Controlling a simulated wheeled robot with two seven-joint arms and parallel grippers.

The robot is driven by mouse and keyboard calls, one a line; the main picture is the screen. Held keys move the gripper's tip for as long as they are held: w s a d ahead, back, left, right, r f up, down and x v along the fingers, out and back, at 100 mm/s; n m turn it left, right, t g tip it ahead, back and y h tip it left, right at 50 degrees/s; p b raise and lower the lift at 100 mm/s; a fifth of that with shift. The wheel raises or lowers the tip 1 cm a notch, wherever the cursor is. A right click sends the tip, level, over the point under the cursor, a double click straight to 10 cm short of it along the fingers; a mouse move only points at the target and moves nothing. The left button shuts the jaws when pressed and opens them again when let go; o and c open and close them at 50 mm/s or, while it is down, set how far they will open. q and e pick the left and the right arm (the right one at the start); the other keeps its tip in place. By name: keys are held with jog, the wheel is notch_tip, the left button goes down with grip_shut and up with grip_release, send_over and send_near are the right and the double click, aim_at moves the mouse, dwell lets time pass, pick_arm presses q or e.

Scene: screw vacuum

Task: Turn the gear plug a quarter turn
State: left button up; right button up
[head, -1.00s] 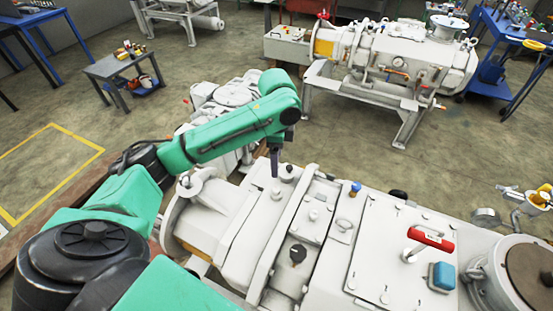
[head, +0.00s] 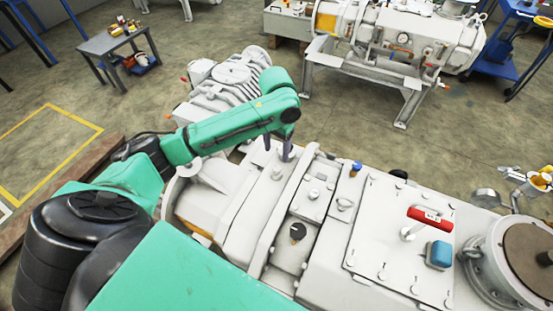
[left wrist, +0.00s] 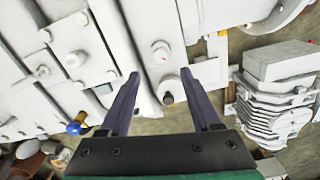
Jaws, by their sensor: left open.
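A small plug with a dark grey end (left wrist: 168,98) stands on the white vacuum pump (head: 232,225). In the left wrist view it shows between the two fingers, with a gap on each side. My left gripper (head: 277,149) is open and empty, its fingers pointing down over the gear end of the pump; it also shows in the left wrist view (left wrist: 160,74). In the head view its fingers partly hide the spot. Another dark plug (head: 298,232) sits nearer on the pump top. My right gripper is out of view.
A red-handled tool (head: 430,216) and a blue block (head: 439,254) lie on the pump's right part. A blue-capped fitting (head: 356,168) stands up from the casing. A grey motor (head: 228,85) lies behind my left arm.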

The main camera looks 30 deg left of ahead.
aim_at(276, 168)
pick_arm(q)
notch_tip(276, 168, down, 9)
jog(key=shift+r+p, duration=0.1)
jog(key=shift+p, duration=0.25)
jog(key=shift+w, duration=0.1)
grip_shut()
jog(key=shift+r+n+p, duration=0.2)
jog(key=shift+n+p, duration=0.3)
jog(key=shift+p, duration=0.15)
jog(key=shift+n+p, duration=1.45)
jog(key=shift+n, duration=0.15)
jog(key=shift+n+p, duration=1.25)
jog(key=shift+n, duration=0.25)
jog(key=shift+f+n, duration=0.2)
jog(key=shift+n, duration=0.1)
